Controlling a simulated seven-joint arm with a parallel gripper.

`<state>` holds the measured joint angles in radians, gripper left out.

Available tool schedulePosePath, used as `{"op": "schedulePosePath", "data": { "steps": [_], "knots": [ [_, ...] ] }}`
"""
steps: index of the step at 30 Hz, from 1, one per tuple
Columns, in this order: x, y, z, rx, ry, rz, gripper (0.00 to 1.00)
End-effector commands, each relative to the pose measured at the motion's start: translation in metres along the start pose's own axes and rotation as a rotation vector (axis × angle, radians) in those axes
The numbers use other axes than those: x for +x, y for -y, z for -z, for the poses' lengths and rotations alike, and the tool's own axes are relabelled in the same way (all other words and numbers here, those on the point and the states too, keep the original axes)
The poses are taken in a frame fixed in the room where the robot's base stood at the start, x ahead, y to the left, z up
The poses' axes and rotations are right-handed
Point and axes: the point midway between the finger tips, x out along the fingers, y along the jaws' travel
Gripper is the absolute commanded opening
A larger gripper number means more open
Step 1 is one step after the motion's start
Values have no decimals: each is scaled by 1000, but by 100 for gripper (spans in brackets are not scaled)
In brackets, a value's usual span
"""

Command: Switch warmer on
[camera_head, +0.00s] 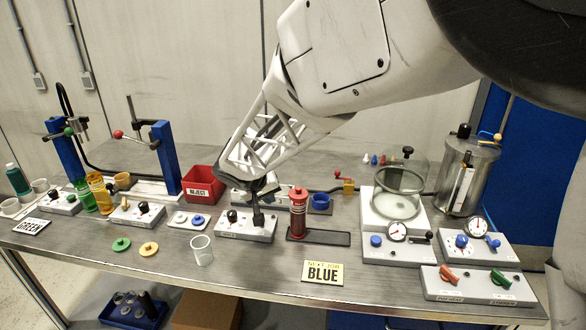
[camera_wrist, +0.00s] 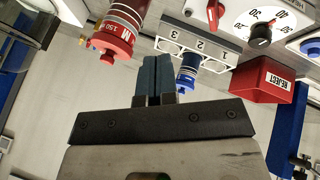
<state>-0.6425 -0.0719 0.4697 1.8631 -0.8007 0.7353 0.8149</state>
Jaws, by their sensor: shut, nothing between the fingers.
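No label that I can read clearly names the warmer. My gripper (camera_head: 258,222) is shut and empty, over the right part of a white control box (camera_head: 228,233) with a black knob (camera_head: 232,215). I cannot tell whether it touches the box. In the wrist view the closed fingers (camera_wrist: 153,75) point toward a numbered rack (camera_wrist: 197,47), a red switch lever (camera_wrist: 215,12) and a white dial (camera_wrist: 262,25) with a black knob. At the front right, another white panel (camera_head: 478,290) carries a red lever (camera_head: 448,276) and a green lever (camera_head: 500,279); its labels are too small to read surely.
A red-capped cylinder (camera_head: 298,212) stands just right of my gripper. A red REJECT bin (camera_head: 203,184) is behind left, a clear cup (camera_head: 201,250) in front left. A BLUE card (camera_head: 323,271) lies at the front edge. A glass dome (camera_head: 400,185) stands right.

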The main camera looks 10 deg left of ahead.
Motion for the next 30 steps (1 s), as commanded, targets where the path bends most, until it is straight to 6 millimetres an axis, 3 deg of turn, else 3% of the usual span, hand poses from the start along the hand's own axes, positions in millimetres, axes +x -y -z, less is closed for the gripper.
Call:
{"op": "schedulePosePath", "data": {
  "steps": [1, 6, 12, 18, 30],
  "knots": [
    [4, 18, 6, -15, -12, 1, 0],
    [14, 64, 22, -49, -53, 4, 0],
    [21, 99, 31, -73, -83, 8, 0],
    [23, 109, 33, -79, -92, 9, 0],
    [24, 109, 33, -79, -92, 9, 0]
  ]
}}
